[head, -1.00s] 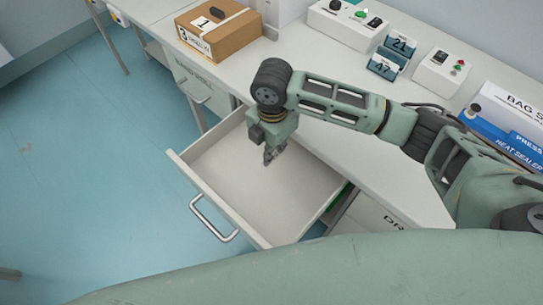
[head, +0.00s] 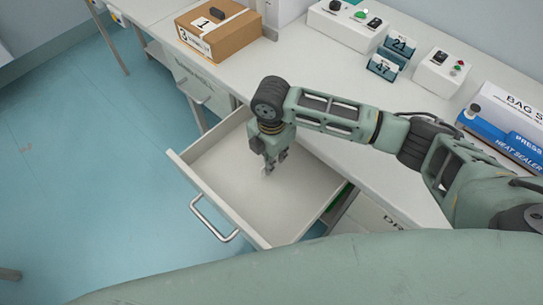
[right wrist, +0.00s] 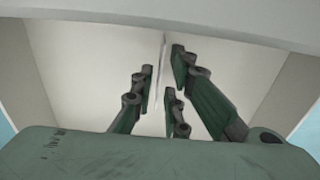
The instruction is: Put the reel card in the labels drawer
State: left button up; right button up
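The open drawer (head: 225,188) is pulled out below the bench, with its pale floor bare around my gripper. Its name is not readable. My right gripper (head: 273,165) points down inside the drawer, near the bench side. In the right wrist view its dark fingers (right wrist: 163,88) stand apart. A thin, pale upright edge (right wrist: 162,65) shows between them, apparently the reel card seen edge-on, with a gap to the fingers. In the head view only a small light spot shows at the fingertips. My left gripper is not in view.
On the bench stand a cardboard box (head: 228,38), a control box (head: 345,22), number cards (head: 384,66), a switch box (head: 440,68) and a blue-and-white bag sealer box (head: 505,125). A closed drawer (head: 198,88) lies left of the open one.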

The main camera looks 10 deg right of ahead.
jog(key=shift+o, duration=0.5)
notch_tip(320, 180, up, 12)
jog(key=shift+r, duration=0.2)
dwell(0.5)
